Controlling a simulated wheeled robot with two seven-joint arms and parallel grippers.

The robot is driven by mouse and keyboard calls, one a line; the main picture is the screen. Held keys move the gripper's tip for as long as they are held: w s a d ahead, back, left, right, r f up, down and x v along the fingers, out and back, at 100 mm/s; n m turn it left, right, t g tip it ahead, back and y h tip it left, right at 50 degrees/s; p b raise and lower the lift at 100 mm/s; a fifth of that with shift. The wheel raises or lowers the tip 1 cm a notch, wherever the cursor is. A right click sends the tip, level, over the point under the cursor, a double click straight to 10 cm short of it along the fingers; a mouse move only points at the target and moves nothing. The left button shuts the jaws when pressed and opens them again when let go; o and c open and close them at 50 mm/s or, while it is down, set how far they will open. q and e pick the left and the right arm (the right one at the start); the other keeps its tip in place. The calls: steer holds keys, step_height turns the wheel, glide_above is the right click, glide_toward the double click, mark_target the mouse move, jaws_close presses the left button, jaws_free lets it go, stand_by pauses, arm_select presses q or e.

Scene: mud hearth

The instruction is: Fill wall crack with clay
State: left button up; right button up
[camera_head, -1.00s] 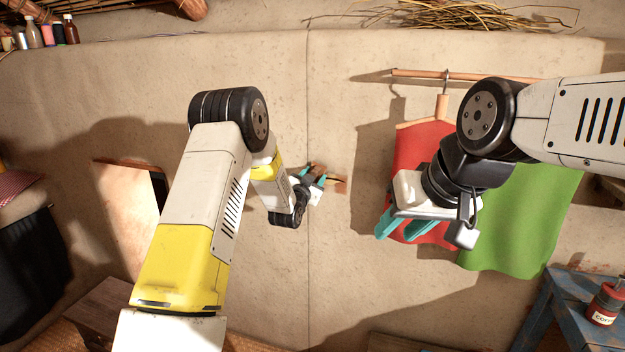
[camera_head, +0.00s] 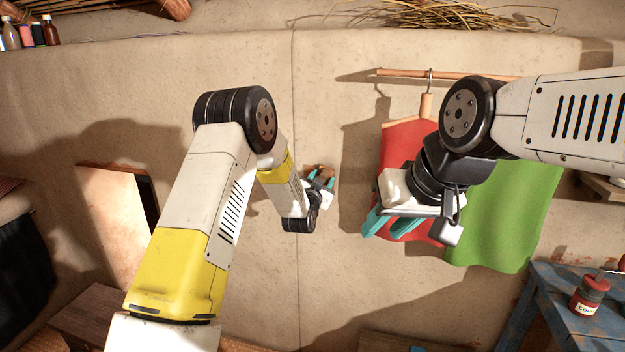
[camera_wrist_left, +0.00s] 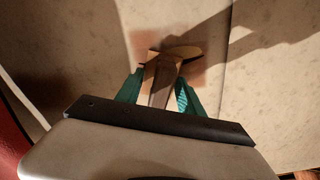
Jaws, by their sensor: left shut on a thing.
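My left gripper (camera_head: 322,184) is at the mud wall (camera_head: 240,60), its teal fingers shut on a brown hand tool (camera_wrist_left: 162,88) with a flat, wide end. In the left wrist view the tool's end lies over a reddish-brown clay-like patch (camera_wrist_left: 190,72) on the wall; whether it touches cannot be told. The tool and fingers hide part of the patch.
A red garment (camera_head: 400,142) on a hanger and a green cloth (camera_head: 510,215) hang from a wooden rod (camera_head: 400,73) at the right. A blue table (camera_head: 540,290) with a red bottle (camera_head: 588,296) stands at lower right. Bottles (camera_head: 50,32) and twigs (camera_head: 450,15) sit on the ledge above.

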mark_target(336, 176)
arm_select(q)
steer(key=shift+s+d, duration=0.25)
steer(key=shift+d, duration=0.7)
steer(key=shift+s+d, duration=0.25)
steer(key=shift+d, duration=0.65)
steer(key=v, duration=0.6)
steer(key=v, duration=0.3)
